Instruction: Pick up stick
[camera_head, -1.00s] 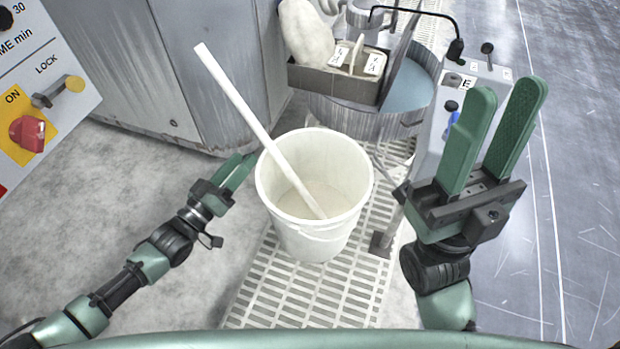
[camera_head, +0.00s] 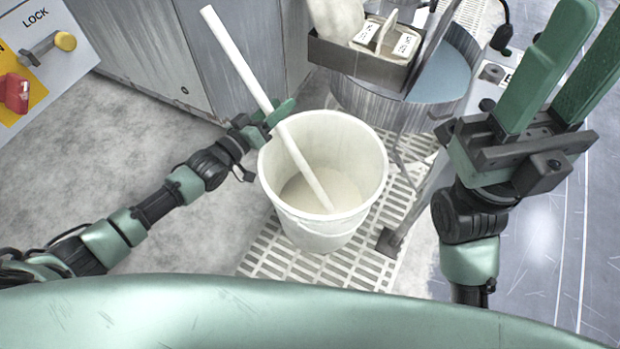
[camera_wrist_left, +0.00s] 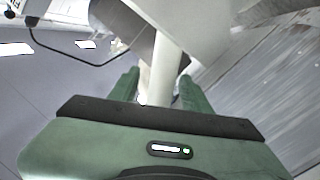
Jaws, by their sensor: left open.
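The stick (camera_head: 236,58) is a long white rod that leans in the white bucket (camera_head: 318,235). Its lower end rests inside and its upper end sticks out to the upper left. My left gripper (camera_head: 277,115) is at the bucket's left rim, beside the stick. In the left wrist view the stick (camera_wrist_left: 164,65) stands between the two green fingers (camera_wrist_left: 158,85), which are apart on either side of it. My right gripper (camera_head: 562,70) is raised at the right, its two fingers spread apart and nothing between them.
The bucket stands on a white slatted grate (camera_head: 285,255). Behind it is a polishing basin (camera_head: 440,80) with a grey box (camera_head: 355,58) holding labelled items. A grey cabinet (camera_head: 150,50) and a control panel (camera_head: 40,60) stand at the left. Bare floor lies left of the bucket.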

